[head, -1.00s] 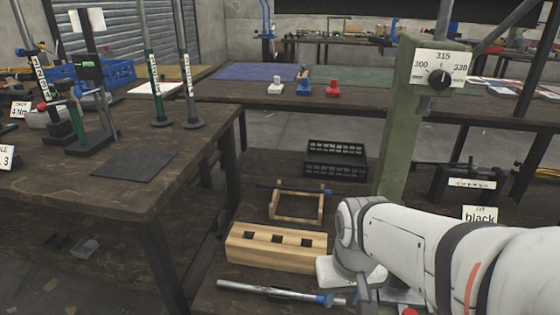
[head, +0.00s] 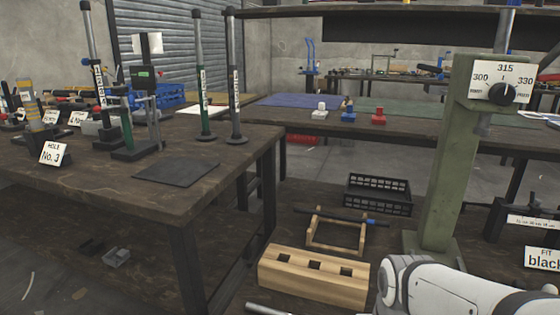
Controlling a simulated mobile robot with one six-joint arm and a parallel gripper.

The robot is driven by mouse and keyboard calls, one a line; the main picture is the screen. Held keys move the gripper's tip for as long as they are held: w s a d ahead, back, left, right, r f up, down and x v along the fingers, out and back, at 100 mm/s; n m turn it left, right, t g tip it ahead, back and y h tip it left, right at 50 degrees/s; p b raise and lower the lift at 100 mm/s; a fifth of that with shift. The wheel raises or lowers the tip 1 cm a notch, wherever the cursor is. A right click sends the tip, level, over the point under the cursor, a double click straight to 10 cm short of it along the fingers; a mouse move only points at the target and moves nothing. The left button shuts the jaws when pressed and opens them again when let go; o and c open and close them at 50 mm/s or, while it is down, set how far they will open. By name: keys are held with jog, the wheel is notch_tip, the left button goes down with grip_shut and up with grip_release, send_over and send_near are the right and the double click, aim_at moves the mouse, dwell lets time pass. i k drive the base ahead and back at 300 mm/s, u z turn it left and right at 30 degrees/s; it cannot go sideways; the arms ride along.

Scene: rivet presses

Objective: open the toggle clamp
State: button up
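I cannot make out the toggle clamp for certain in this view. On the left table (head: 228,170) stand dark stands with green posts (head: 126,125), but they are too small to tell as a clamp. My white arm enters at the bottom right, and my gripper is below the picture and out of sight.
A green press column (head: 447,170) with a dial plate (head: 503,82) rises at the right. A wooden block with square holes (head: 290,285), a wooden rack (head: 312,238) and a black crate (head: 378,197) sit on the lower surface. A dark mat (head: 176,173) lies on the left table.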

aim_at(62, 99)
jog(key=u, duration=1.5)
